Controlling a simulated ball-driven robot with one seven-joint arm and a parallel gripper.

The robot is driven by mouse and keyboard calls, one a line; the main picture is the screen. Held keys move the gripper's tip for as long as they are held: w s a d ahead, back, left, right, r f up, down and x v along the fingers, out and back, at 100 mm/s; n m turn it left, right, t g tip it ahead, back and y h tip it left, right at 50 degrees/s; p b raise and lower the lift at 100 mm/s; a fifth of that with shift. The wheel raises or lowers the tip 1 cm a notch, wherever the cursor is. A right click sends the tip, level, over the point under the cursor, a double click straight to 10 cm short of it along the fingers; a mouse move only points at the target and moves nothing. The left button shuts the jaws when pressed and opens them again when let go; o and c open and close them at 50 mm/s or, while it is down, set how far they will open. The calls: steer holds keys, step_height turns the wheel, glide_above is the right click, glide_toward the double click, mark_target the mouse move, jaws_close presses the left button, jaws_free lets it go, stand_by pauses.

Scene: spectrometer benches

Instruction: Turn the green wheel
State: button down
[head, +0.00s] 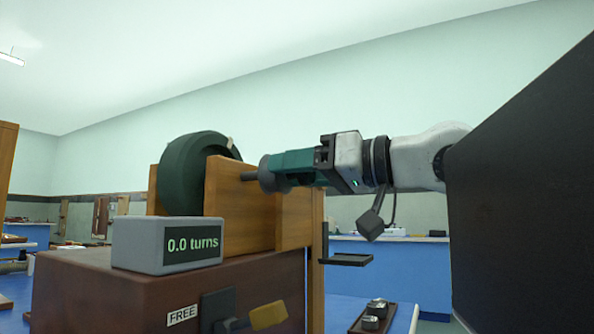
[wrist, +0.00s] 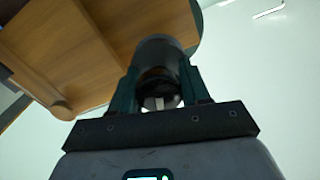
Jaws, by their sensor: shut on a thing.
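The dark green wheel (head: 196,172) stands upright between wooden supports on a brown box, its lower part hidden by a wooden panel and a display. A thin shaft comes out of the wooden panel to a dark grey knob (head: 266,170) on the right. My gripper (head: 283,168) reaches in from the right, level, with its teal fingers shut on the knob. In the wrist view the fingers of my gripper (wrist: 160,88) stand on either side of the dark cylindrical knob (wrist: 158,52). The display (head: 168,244) reads "0.0 turns".
A lever with a yellowish grip (head: 268,315) sits on the brown box front (head: 75,290), beside a "FREE" label (head: 182,315). A small dark shelf (head: 346,260) sticks out right of the wooden frame. A dark tray (head: 372,318) with metal pieces lies on a blue bench.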

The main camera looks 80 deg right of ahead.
steer(key=shift+r, duration=0.3)
stand_by(1.9)
stand_by(1.1)
steer(key=c, duration=0.6)
jaws_free()
steer(key=shift+f, duration=0.2)
steer(key=p+v, duration=0.2)
steer(key=v, duration=0.8)
steer(key=shift+s+p, duration=0.35)
steer(key=shift+p, duration=0.05)
